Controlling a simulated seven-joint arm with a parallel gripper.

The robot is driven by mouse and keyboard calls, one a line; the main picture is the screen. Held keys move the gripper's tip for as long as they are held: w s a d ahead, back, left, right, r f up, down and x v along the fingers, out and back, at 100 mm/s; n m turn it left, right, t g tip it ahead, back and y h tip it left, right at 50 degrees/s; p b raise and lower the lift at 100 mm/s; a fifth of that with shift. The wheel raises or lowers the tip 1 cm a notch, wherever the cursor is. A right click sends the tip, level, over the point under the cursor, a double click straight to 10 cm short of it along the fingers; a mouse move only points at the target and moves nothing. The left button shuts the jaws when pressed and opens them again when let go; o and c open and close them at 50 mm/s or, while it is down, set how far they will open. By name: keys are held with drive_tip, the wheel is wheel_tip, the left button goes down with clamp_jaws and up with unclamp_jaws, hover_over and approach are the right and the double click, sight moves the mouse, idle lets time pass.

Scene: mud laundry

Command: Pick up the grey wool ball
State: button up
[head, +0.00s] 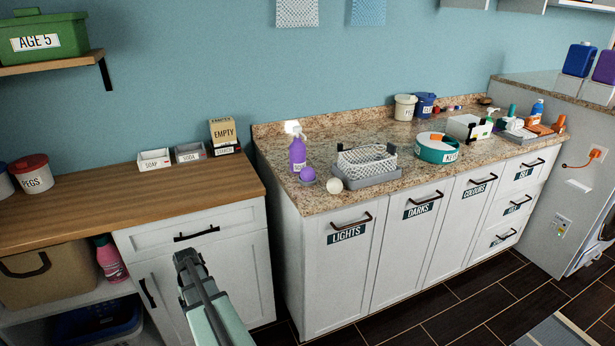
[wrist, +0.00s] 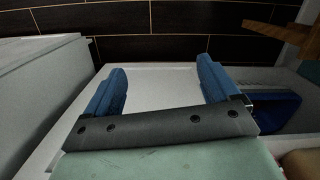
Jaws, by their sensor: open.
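A pale, off-white ball (head: 334,185) sits near the front left edge of the granite counter (head: 330,203), in front of a grey tray. A purple ball (head: 307,174) sits just left of and behind it. No clearly grey ball shows; the pale one is the nearest match, and its wool texture is too small to tell. My gripper (head: 186,258) is low in front of the white cabinet under the wooden counter, left of and well apart from the balls. In the wrist view my gripper (wrist: 162,75) has its blue fingers wide apart with nothing between them.
A purple pump bottle (head: 297,152) stands behind the balls. The grey tray (head: 372,180) holds a white mesh basket (head: 366,160). A teal round container (head: 434,150) stands farther right. The wooden counter (head: 130,200) has free room at its front.

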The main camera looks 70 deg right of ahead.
drive_tip(key=d+r+m+t, duration=0.1)
drive_tip(key=d+r+m, duration=0.1)
drive_tip(key=d+r, duration=1.05)
drive_tip(key=m+t+h, duration=0.2)
drive_tip(key=m+h, duration=0.3)
approach(308, 168)
drive_tip(key=shift+x, duration=4.95)
drive_tip(key=shift+c, duration=0.3)
drive_tip(key=c, duration=1.1)
drive_tip(key=shift+c, duration=0.2)
